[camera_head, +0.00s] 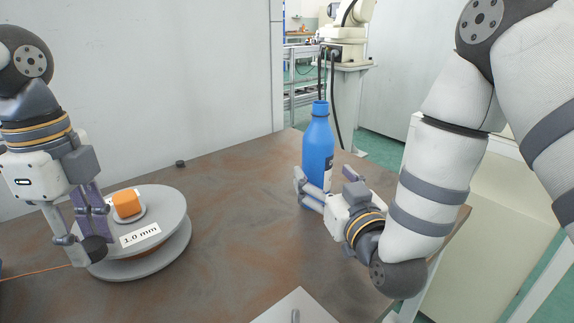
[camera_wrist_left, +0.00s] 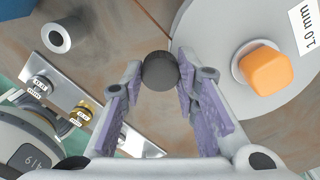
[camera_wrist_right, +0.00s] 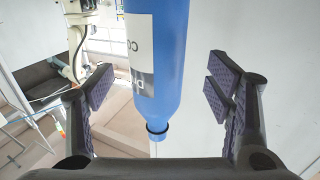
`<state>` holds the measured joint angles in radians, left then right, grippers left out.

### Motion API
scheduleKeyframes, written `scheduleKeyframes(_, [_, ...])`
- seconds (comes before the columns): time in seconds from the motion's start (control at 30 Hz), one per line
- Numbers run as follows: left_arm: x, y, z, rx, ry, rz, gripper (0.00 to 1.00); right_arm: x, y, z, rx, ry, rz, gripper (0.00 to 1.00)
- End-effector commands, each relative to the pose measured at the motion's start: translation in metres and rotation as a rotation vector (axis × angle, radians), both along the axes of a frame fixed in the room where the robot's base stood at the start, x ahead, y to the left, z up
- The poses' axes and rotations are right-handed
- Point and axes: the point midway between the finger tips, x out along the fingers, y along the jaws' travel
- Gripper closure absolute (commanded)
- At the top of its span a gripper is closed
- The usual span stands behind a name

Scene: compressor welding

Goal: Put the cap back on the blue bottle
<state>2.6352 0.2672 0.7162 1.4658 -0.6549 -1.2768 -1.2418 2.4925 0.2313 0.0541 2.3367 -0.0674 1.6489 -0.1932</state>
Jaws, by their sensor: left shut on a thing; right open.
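The blue bottle (camera_head: 317,150) stands upright near the table's far right side. My right gripper (camera_head: 312,190) is open around its lower part. In the right wrist view the bottle (camera_wrist_right: 157,85) appears inverted between the two spread fingers (camera_wrist_right: 165,95), with a dark ring at its neck. My left gripper (camera_head: 93,235) is at the left, in front of the grey spool. It is shut on a dark round cap (camera_wrist_left: 160,70), held between the fingertips. The cap also shows as a dark disc in the head view (camera_head: 93,249).
The grey spool (camera_head: 172,202) labelled "1.0 mm" bears an orange block (camera_head: 126,203). A small dark piece (camera_head: 180,163) lies at the table's back. A pale plate (camera_head: 290,310) lies at the front. The left wrist view shows a ring (camera_wrist_left: 63,36) and a labelled metal strip (camera_wrist_left: 50,88). Mid-table is clear.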

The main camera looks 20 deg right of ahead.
Motion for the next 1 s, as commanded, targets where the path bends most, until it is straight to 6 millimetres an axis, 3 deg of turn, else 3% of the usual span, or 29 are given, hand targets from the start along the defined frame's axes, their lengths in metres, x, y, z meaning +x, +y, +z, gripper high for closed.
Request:
scheduleKeyframes(0.17, [0.000, 0.000, 0.000, 0.000, 0.000, 0.000, 0.83, 0.006, -0.001, 0.001, 0.000, -0.002, -0.001, 0.27])
scheduleKeyframes(0.47, [0.001, 0.000, -0.008, 0.000, 0.012, 0.000, 0.83, 0.049, -0.007, 0.004, 0.000, 0.001, -0.001, 0.27])
scheduleKeyframes(0.83, [0.001, 0.000, -0.007, 0.001, 0.010, 0.000, 0.83, 0.051, -0.008, 0.006, 0.000, -0.001, 0.000, 0.27])
scheduleKeyframes(1.0, [0.001, 0.000, -0.007, 0.001, 0.010, 0.000, 0.83, 0.051, -0.007, 0.006, 0.000, 0.000, 0.000, 0.65])
